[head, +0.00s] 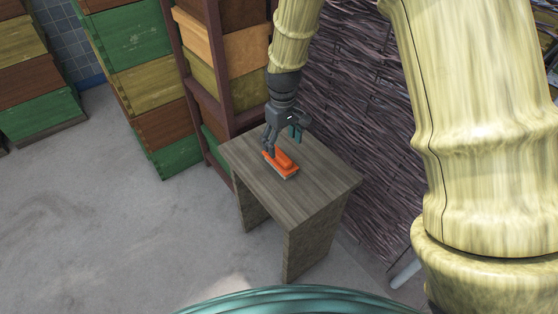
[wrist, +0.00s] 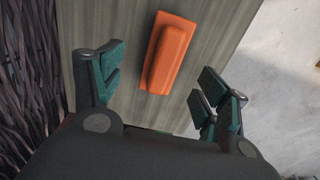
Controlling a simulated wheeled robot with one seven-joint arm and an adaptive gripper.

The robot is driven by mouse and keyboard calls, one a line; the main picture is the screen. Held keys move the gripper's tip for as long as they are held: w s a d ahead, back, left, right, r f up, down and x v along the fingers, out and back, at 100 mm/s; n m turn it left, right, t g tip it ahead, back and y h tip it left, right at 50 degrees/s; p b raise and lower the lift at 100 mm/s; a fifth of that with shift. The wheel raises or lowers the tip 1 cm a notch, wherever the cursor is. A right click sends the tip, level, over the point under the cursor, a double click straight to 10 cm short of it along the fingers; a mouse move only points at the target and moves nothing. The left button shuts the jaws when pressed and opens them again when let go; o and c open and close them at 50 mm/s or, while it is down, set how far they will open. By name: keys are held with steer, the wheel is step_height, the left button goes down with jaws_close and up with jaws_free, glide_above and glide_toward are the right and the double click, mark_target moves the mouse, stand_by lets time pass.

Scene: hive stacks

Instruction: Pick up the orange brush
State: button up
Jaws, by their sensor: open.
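The orange brush (head: 281,163) lies on the wooden table (head: 325,183) with its orange back up and a pale edge showing under it. My gripper (head: 282,144) is above the table at the brush's far end in the head view, and one finger hides a little of the brush. In the wrist view the orange brush (wrist: 168,54) lies ahead of and between the spread fingers of my gripper (wrist: 157,88). The gripper is open and empty. I cannot tell how high the fingertips are above the table.
Stacked wooden hive boxes (head: 140,80) and a rack of boxes (head: 225,60) stand behind and left of the table. A woven wattle wall (head: 360,110) runs close along its right side. The concrete floor (head: 110,220) at left is clear. The tabletop otherwise looks bare.

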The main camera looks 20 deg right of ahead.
mark_target(280, 153)
steer(key=f, duration=0.5)
steer(key=shift+a+b, duration=0.3)
steer(key=shift+a, duration=0.05)
steer(key=shift+f, duration=0.5)
steer(key=c, duration=1.1)
